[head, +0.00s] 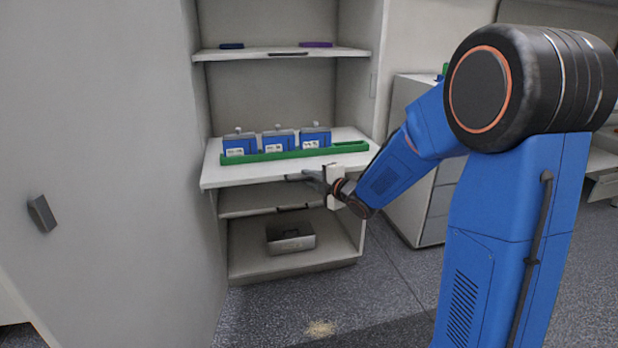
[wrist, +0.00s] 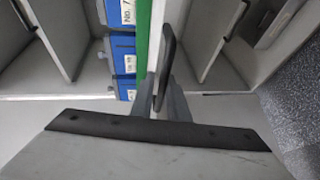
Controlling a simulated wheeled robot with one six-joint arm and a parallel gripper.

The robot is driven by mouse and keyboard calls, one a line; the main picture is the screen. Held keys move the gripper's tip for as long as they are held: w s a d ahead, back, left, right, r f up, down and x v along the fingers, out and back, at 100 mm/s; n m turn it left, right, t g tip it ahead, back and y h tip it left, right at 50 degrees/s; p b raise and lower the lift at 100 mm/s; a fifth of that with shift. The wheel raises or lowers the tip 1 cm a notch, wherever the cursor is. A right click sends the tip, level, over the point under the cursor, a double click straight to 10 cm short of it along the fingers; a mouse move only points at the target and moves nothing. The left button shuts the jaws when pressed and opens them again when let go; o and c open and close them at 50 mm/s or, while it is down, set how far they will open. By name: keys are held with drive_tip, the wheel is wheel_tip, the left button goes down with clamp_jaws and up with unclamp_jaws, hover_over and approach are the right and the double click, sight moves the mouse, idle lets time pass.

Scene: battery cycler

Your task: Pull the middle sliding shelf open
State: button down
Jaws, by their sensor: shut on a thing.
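The middle sliding shelf (head: 230,176) is a white board standing out in front of the cabinet, with its front edge past the side walls. A green tray (head: 335,148) with three blue battery cells (head: 278,140) sits on it. My gripper (head: 312,178) is at the shelf's front edge, shut on the dark handle (head: 296,177), which the fingers partly cover. In the wrist view the handle (wrist: 167,55) is a dark bar between my fingertips (wrist: 163,88), beside the white shelf edge (wrist: 210,40) and the green tray (wrist: 144,40).
An upper shelf (head: 230,55) holds a blue and a purple item. Below are a lower shelf (head: 245,205) and a grey metal box (head: 290,238). A large open door (head: 110,150) stands at left; white drawers (head: 410,180) stand at right.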

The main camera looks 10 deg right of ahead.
drive_tip(key=shift+s+f, duration=0.15)
drive_tip(key=shift+f, duration=0.35)
drive_tip(key=c, duration=1.9)
unclamp_jaws()
drive_tip(key=shift+o, duration=0.3)
drive_tip(key=shift+r, duration=0.1)
drive_tip(key=shift+r, duration=0.2)
drive_tip(key=v, duration=1.7)
drive_tip(key=shift+d+r, duration=0.1)
drive_tip(key=shift+d, duration=0.05)
